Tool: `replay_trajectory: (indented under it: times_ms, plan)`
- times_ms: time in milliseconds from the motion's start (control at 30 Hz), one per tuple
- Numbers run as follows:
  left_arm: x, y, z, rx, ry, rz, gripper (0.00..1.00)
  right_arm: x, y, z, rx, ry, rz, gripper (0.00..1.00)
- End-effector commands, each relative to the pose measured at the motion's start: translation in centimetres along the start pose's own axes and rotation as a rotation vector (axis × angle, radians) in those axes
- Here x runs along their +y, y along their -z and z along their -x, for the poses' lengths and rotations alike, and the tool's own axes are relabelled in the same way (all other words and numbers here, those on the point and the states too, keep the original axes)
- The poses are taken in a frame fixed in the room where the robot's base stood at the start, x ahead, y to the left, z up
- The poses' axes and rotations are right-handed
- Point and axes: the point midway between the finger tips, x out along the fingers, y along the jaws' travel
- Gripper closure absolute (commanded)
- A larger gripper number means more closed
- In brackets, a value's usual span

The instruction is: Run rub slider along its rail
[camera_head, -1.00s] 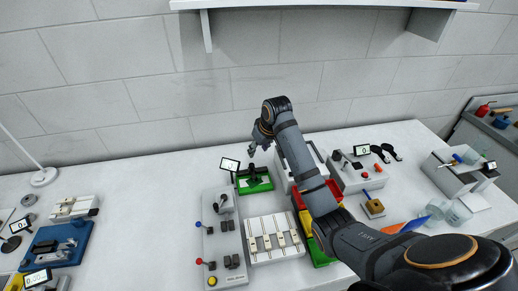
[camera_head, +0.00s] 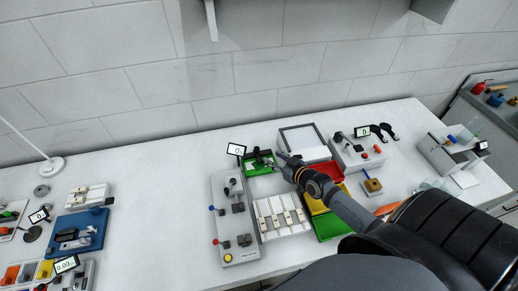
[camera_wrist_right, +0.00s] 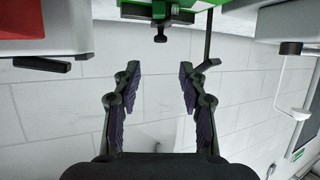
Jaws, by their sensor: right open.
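A green-based fixture (camera_head: 258,168) with dark parts on top stands near the back of the table, beside a small display. No part is clearly marked as the rub slider, so I cannot tell which it is. My right gripper (camera_head: 280,160) is just right of the green fixture, partly hiding its right side. In the right wrist view my gripper (camera_wrist_right: 160,80) is open, with nothing between its fingers. A green fixture (camera_wrist_right: 190,16) shows along the top there, with a small dark knob (camera_wrist_right: 160,38) beyond the fingertips and a dark lever beside it. My left gripper is out of view.
A grey panel with levers (camera_head: 229,225) and a white slotted block (camera_head: 283,217) stand in front. Red, yellow and green bins (camera_head: 330,229) lie under my right arm. A framed tray (camera_head: 305,139) and a grey box (camera_head: 357,150) are behind. Bare table lies left of the panel.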

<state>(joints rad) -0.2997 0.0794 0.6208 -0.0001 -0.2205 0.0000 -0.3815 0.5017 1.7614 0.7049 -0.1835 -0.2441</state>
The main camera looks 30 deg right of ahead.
Motion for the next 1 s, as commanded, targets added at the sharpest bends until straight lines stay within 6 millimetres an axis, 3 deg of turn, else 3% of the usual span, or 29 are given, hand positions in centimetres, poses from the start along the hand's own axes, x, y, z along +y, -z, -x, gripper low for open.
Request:
replay_trajectory:
  times_ms: [167, 500, 900, 1000]
  plan:
    - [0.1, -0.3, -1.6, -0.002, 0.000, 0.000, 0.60, -0.1, -0.2, -3.0, 0.005, 0.000, -0.004, 0.58]
    - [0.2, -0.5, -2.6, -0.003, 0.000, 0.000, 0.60, 0.0, -0.1, -9.3, 0.000, -0.001, -0.002, 0.58]
    - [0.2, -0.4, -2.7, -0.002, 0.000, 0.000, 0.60, 0.0, 0.0, -10.3, -0.001, 0.000, 0.001, 0.58]
    - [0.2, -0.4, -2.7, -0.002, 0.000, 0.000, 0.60, 0.0, 0.0, -10.3, -0.001, 0.000, 0.001, 0.71]
